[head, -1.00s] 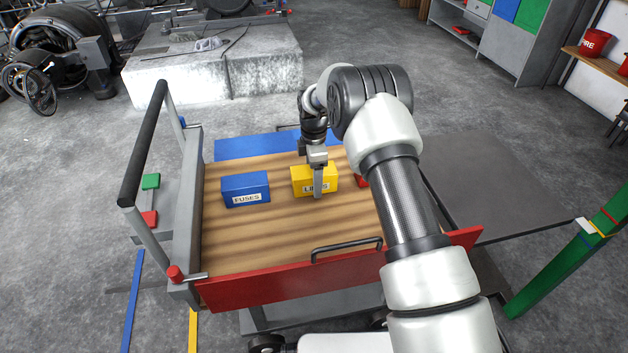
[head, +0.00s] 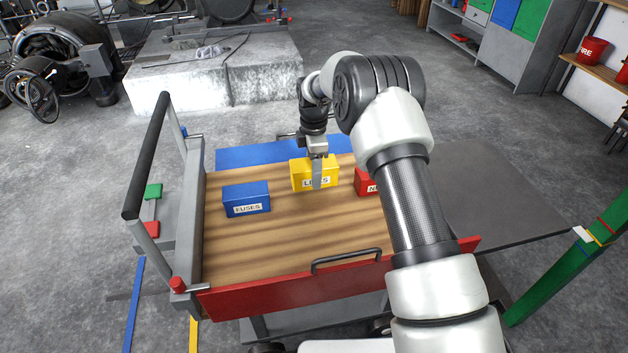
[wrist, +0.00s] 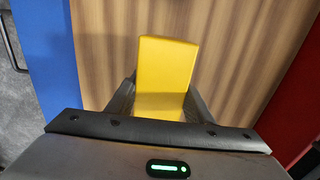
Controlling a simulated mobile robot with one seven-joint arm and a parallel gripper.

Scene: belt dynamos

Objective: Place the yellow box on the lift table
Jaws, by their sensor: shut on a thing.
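The yellow box (head: 300,174), with a partly hidden white label, is held over the wooden deck (head: 290,235) of a wheeled cart. My gripper (head: 317,178) points down and is shut on the box, one finger across its labelled face. The wrist view shows the yellow box (wrist: 166,65) between the fingers, above the wood. It looks slightly raised; the exact gap is unclear. A dark grey flat top (head: 490,185) stands right of the cart, partly hidden by my arm; I cannot tell surely whether it is the lift table.
A blue box (head: 246,195) labelled FUSES sits left of the yellow one. A red box (head: 366,182) sits close on the right, partly behind my arm. The cart has a red front board (head: 290,293), a blue back board (head: 245,156) and a push handle (head: 148,150) at left.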

